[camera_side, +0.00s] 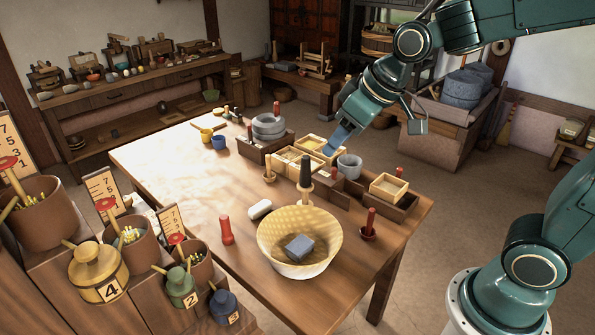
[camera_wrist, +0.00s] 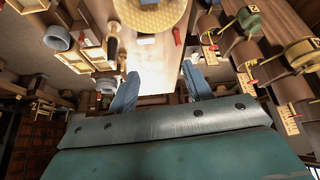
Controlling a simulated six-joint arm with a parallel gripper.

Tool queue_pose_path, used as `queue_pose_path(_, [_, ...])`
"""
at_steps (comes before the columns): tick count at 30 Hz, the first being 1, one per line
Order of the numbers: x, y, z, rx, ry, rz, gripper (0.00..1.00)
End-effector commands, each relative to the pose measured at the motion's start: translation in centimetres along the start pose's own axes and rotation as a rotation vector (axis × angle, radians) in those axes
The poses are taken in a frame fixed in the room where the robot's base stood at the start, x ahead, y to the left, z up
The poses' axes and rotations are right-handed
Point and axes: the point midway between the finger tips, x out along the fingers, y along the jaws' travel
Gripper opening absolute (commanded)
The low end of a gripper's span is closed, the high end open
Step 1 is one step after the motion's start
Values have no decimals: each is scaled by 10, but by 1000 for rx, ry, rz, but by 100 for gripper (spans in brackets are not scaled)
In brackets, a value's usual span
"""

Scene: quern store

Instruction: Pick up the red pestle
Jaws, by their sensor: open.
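A red pestle (camera_side: 227,230) stands upright on the wooden table, left of a woven bowl (camera_side: 328,235). It also shows near the top of the wrist view (camera_wrist: 177,37), beside the bowl's rim (camera_wrist: 155,22). Other small red-handled pieces stand about the table, one in a small dish (camera_side: 369,230) right of the bowl. My gripper (camera_side: 342,140) is above the back right of the table, over the wooden boxes, well away from the pestle. In the wrist view its two blue fingers (camera_wrist: 160,90) are spread apart with nothing between them.
A grey block (camera_side: 299,248) lies in the bowl. A white rounded piece (camera_side: 260,209) and a dark-topped upright tool (camera_side: 306,172) are near it. A grey cup (camera_side: 349,165) and wooden boxes line the table's right side. Lidded jars (camera_side: 98,272) crowd the left foreground. The table's left middle is clear.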

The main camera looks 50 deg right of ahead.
Motion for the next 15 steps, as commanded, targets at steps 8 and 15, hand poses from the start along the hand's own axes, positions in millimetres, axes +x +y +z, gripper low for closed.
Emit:
queue_pose_path(8, [59, -4, -41, -51, 5, -30, 50])
queue_pose_path(15, [115, -10, -68, -91, 17, -57, 50])
